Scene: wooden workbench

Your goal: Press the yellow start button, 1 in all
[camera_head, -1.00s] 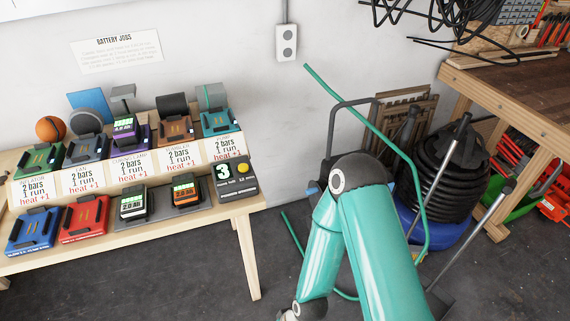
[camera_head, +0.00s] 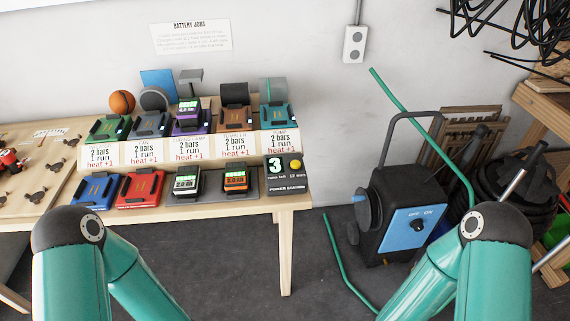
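The yellow button (camera_head: 296,165) is on the right side of a dark power station box (camera_head: 287,188) at the right end of the workbench. The box also has a display reading 3. My two teal arms rise from the bottom edge of the head view, one at the left and one at the right. Both forearms run down out of the picture, so neither gripper shows. Nothing of mine touches the button.
A blue dock (camera_head: 97,191) and a red dock (camera_head: 139,188) sit on the bench front, left of two batteries (camera_head: 186,181). Several devices stand on the rack behind. A black machine with a blue panel (camera_head: 412,223) stands on the floor to the right.

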